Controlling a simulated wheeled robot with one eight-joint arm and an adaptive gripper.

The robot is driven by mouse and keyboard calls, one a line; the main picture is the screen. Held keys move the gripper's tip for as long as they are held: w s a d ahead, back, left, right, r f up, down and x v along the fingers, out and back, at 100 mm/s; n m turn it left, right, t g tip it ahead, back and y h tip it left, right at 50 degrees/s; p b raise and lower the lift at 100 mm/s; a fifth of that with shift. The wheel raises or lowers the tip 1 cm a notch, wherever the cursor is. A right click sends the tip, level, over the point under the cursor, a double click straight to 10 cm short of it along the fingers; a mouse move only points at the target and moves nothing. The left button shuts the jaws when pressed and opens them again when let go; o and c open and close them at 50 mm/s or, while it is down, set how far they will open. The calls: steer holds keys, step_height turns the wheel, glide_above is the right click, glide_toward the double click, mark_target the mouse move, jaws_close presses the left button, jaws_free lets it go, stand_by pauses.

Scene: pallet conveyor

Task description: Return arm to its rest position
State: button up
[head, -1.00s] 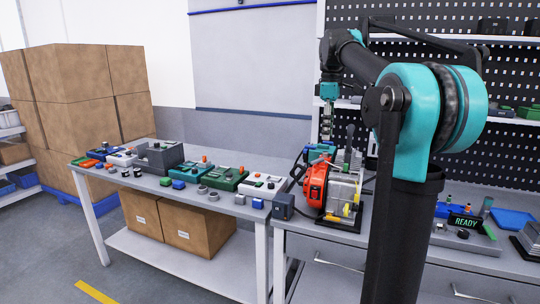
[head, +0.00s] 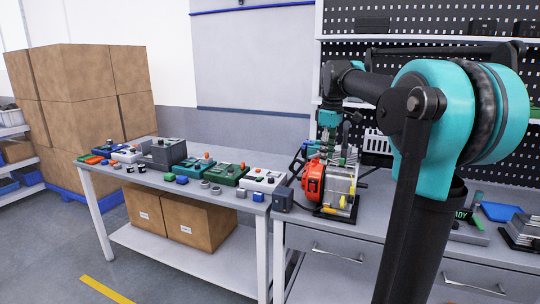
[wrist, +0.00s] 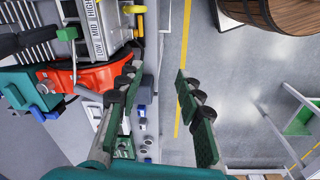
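My arm rises in front of the right workbench in the head view, with its elbow bent and its forearm reaching back to the left. My gripper (head: 326,146) hangs pointing down, just behind the red-and-grey machine. In the wrist view my gripper (wrist: 156,84) is open, with its two green fingers well apart and nothing between them. The red-and-grey machine (wrist: 88,76) lies just left of the fingers in that view; I cannot tell whether they touch. It also shows in the head view (head: 313,182).
A grey table (head: 210,190) holds several control boxes and small blocks. Cardboard boxes (head: 85,95) are stacked at the left. The right workbench (head: 400,237) carries a blue tray (head: 502,212). A wooden barrel (wrist: 275,12) stands at the wrist view's upper right, above open floor.

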steer(key=s+f+m+t, duration=0.1)
steer(key=s+f+m, duration=0.4)
steer(key=s+f, duration=0.7)
steer(key=s+f+m+t, duration=0.2)
steer(key=s+f+m, duration=0.4)
steer(key=s+f, duration=0.6)
step_height(320, 180, down, 8)
steer(key=shift+s+f, duration=0.1)
steer(key=shift+s, duration=0.15)
